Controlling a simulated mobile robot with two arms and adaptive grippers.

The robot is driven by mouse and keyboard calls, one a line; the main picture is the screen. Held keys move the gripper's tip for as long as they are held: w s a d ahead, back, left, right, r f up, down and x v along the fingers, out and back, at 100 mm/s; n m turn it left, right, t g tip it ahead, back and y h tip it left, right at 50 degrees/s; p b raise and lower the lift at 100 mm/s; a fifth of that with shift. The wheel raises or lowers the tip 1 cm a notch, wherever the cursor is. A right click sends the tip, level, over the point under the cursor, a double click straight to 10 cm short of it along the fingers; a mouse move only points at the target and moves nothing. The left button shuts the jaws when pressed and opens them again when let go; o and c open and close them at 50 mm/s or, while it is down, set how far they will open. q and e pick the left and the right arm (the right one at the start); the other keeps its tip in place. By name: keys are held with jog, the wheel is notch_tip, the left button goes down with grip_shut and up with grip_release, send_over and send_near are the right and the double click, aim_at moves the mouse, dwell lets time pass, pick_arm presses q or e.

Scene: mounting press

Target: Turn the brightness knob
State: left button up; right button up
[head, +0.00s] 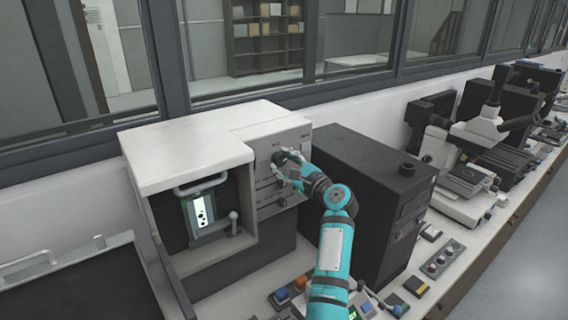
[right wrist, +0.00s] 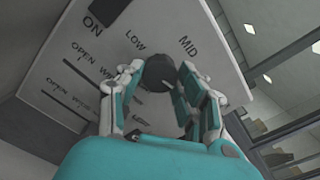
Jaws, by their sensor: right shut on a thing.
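The brightness knob (right wrist: 160,72) is a dark round knob on the pale front panel of the white machine (head: 185,150). In the right wrist view it sits between my right gripper's fingers (right wrist: 158,85), below the printed words LOW and MID. My right gripper (head: 284,163) is shut on the knob, with a finger on each side of it. In the head view the gripper and arm hide the knob. My left gripper is not in view.
The panel (right wrist: 75,60) also carries ON and OPEN labels and slider slots. A black box (head: 375,175) stands close to the right of my right arm. Small button boxes (head: 280,297) lie on the bench in front. Microscopes (head: 465,165) stand farther right.

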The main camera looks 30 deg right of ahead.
jog(key=shift+f+m, duration=0.2)
jog(key=shift+m, duration=0.2)
jog(key=o, duration=0.9)
jog(key=shift+o, duration=1.2)
jog(key=shift+r, duration=0.15)
jog(key=shift+s, duration=0.15)
jog(key=s+d, duration=0.1)
jog(key=s, duration=1)
jog(key=shift+s+d, duration=0.35)
